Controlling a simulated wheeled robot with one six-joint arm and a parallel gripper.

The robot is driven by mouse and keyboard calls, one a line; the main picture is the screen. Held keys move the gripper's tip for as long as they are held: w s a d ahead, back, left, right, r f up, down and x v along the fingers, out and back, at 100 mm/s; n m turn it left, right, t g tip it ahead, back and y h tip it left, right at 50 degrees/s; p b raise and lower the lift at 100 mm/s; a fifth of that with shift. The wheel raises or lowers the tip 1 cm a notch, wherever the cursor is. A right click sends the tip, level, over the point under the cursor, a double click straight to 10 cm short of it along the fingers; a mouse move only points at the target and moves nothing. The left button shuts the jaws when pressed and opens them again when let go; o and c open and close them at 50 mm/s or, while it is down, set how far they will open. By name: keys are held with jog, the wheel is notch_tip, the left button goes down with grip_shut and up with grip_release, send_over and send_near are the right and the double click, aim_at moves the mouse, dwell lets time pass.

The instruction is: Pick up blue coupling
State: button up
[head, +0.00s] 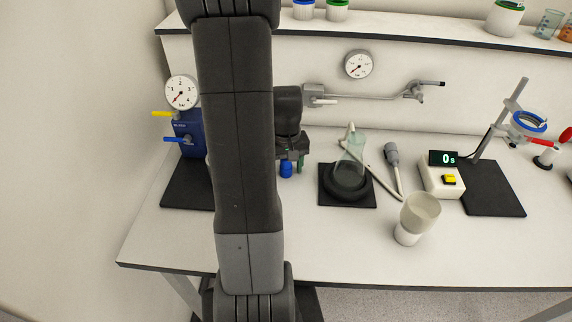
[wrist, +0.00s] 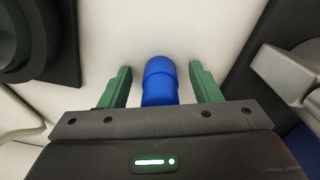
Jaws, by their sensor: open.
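The blue coupling (head: 286,169) shows just below my gripper (head: 292,166) in the head view, behind my arm. In the wrist view the blue coupling (wrist: 160,80) is a rounded blue cylinder between the two green fingers of my gripper (wrist: 161,72). The fingers are spread, with a gap on each side of it, and do not touch it. Its near end is hidden by the gripper body. Whether it rests on the bench is hard to tell.
A black mat (head: 327,203) with a flask (head: 350,155) in a dark ring stands close on the right. A blue pump (head: 187,127) with a gauge stands left, partly behind my arm. A cup (head: 419,210), timer (head: 440,181) and stand (head: 500,117) are further right.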

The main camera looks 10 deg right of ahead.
jog(key=shift+c, duration=0.3)
jog(key=c, duration=1)
